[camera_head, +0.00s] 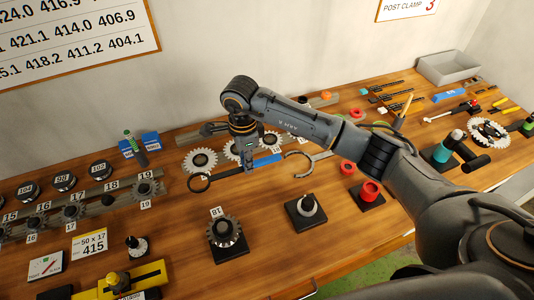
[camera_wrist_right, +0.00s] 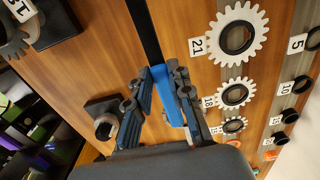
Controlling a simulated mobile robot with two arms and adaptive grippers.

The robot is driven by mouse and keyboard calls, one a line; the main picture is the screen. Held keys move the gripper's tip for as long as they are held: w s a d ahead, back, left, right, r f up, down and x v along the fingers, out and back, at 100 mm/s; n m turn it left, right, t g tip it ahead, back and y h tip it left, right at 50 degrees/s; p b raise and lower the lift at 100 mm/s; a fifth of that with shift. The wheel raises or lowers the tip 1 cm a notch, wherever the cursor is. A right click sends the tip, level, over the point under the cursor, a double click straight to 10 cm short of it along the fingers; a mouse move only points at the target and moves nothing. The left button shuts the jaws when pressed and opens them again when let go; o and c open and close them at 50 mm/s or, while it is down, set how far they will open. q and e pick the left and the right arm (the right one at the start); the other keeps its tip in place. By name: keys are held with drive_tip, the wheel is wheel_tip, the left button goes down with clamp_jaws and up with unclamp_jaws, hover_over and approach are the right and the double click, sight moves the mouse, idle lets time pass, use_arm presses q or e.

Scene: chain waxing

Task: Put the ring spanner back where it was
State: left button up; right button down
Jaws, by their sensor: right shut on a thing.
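The ring spanner (camera_head: 268,160) has a blue handle, a black shaft and a dark ring at its left end. My right gripper (camera_head: 249,169) comes down over it from above and is shut on it near where the blue handle meets the shaft. In the right wrist view the blue handle (camera_wrist_right: 170,108) lies between the fingers of the gripper (camera_wrist_right: 161,75), and the black shaft runs out past the fingertips. I cannot tell whether the spanner touches the table or is just above it. My left gripper is not in view.
White sprockets (camera_head: 201,160) lie just behind the spanner. A grey C-shaped hook (camera_head: 299,164) lies close to its handle end. A dark sprocket on a stand (camera_head: 224,232) and a stand with a grey ring (camera_head: 307,206) are in front. The wooden table (camera_head: 170,225) is bare between these.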

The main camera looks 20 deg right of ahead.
sight(246, 186)
drive_tip(key=shift+s+a+f+b, duration=0.25)
drive_tip(key=shift+a+f+b, duration=0.25)
drive_tip(key=shift+a+f, duration=0.35)
drive_tip(key=shift+d+f+b, duration=0.15)
drive_tip(key=shift+f+b, duration=0.1)
drive_tip(key=shift+f, duration=0.3)
drive_tip(key=shift+d+f+b, duration=0.15)
drive_tip(key=shift+f+b, duration=0.1)
drive_tip(key=shift+f, duration=0.25)
wheel_tip(246, 186, down, 2)
drive_tip(key=shift+w+f+b, duration=0.1)
drive_tip(key=shift+f+b, duration=0.1)
drive_tip(key=shift+b, duration=0.35)
drive_tip(key=shift+f, duration=0.1)
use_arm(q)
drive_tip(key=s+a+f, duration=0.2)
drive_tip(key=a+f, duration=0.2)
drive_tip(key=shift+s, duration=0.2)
use_arm(e)
drive_tip(key=shift+f, duration=0.2)
use_arm(q)
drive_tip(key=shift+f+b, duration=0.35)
drive_tip(key=shift+b, duration=0.25)
use_arm(e)
drive_tip(key=shift+f, duration=0.4)
drive_tip(key=c, duration=1.1)
unclamp_jaws()
